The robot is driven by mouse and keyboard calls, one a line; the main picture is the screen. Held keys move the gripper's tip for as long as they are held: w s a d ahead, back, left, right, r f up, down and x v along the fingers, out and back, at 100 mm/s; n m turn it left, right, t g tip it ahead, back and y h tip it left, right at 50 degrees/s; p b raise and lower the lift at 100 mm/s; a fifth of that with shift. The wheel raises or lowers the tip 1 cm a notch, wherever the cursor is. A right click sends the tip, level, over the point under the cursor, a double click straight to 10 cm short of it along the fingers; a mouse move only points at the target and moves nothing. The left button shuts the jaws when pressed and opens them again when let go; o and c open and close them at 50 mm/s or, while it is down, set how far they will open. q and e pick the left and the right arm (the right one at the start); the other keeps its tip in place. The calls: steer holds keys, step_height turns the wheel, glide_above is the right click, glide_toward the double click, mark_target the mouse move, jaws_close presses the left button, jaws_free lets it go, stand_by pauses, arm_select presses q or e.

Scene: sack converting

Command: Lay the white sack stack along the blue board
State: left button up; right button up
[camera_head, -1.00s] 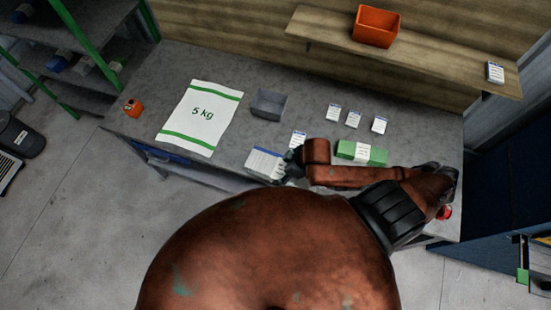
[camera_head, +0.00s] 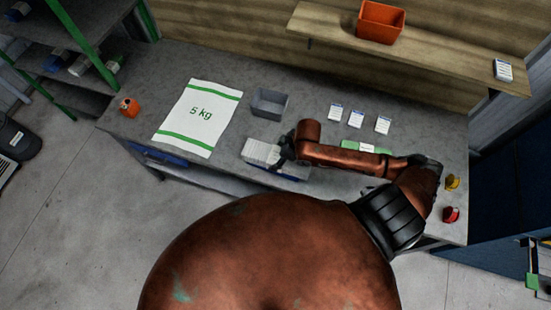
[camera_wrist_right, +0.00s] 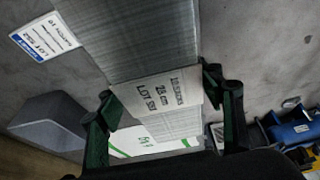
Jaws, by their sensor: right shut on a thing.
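The white sack stack (camera_head: 262,151) is a thick pale block in the head view. My right gripper (camera_head: 284,152) is shut on it near the bench's front edge. In the right wrist view the stack (camera_wrist_right: 135,35) passes between the fingers of the right gripper (camera_wrist_right: 165,105), with a printed paper band around it. A narrow dark blue strip (camera_head: 289,177), which looks like the blue board, shows at the bench front just below the gripper; the stack and arm partly hide it. I cannot tell whether the stack touches it. My left gripper is not in view.
A 5 kg sack (camera_head: 201,117) lies flat at left, with a grey bin (camera_head: 269,103) beside it. Several cards (camera_head: 356,118) lie behind my right arm. A green bundle (camera_head: 367,147) is partly hidden by it. Yellow and red items (camera_head: 451,214) sit at right.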

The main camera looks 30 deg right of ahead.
mark_target(275, 155)
steer(key=w+f, duration=0.2)
steer(key=shift+w+d+f, duration=0.2)
steer(key=shift+w+f, duration=0.05)
steer(key=shift+f, duration=1.7)
steer(key=o, duration=1.7)
steer(key=shift+f, duration=0.15)
steer(key=v, duration=1.2)
steer(key=shift+d+p, duration=0.1)
steer(key=shift+p, duration=0.25)
